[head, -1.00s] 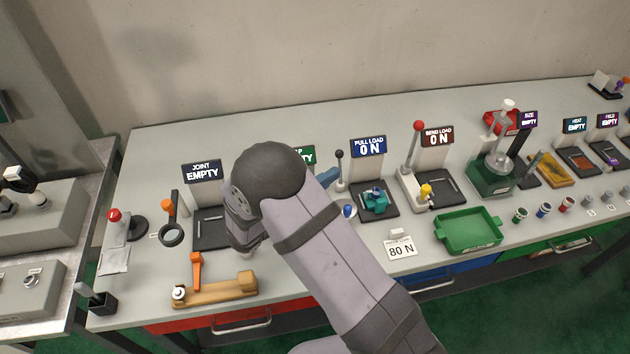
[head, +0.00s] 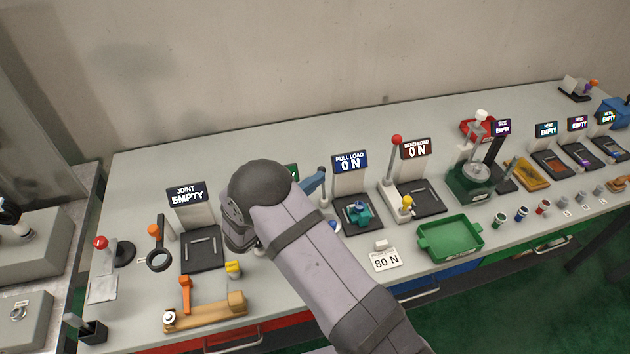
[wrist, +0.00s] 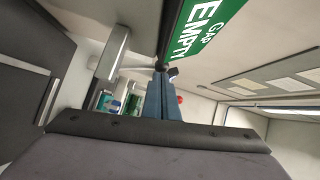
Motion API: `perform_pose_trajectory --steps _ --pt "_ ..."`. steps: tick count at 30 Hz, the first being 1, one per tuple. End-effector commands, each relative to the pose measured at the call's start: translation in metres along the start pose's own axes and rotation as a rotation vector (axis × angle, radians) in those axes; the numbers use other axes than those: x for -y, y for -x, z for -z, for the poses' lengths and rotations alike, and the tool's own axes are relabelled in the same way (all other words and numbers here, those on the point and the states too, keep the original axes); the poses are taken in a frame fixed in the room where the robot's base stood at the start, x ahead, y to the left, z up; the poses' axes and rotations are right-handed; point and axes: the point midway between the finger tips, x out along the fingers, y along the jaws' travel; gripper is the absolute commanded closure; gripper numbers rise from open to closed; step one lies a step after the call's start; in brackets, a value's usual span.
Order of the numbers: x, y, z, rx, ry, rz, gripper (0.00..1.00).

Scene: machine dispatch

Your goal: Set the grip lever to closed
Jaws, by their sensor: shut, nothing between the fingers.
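No lever carries a readable grip label. A lever with a dark round knob (head: 322,170) stands upright at the left side of the pull load station (head: 357,214). My gripper (head: 318,177) is shut and empty, its blue fingers close to that knob; I cannot tell whether they touch. In the wrist view the shut blue fingers (wrist: 165,80) point at a dark ball (wrist: 160,66) near their tips. My arm hides most of the station behind it, whose green sign (wrist: 205,22) reads GAP EMPTY.
A red-knobbed lever (head: 397,141) stands at the bend load station to the right. A green tray (head: 451,240) and an 80 N card (head: 386,260) lie in front.

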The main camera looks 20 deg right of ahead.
Motion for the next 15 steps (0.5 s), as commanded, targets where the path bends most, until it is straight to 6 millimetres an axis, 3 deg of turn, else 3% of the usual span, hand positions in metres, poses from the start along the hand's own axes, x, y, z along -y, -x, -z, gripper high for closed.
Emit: perform_pose_trajectory --steps 4,15 --pt "0.007 -0.004 -0.004 -0.004 0.057 -0.041 1.00" --pt "0.004 -0.012 -0.017 -0.001 0.092 -0.063 1.00"
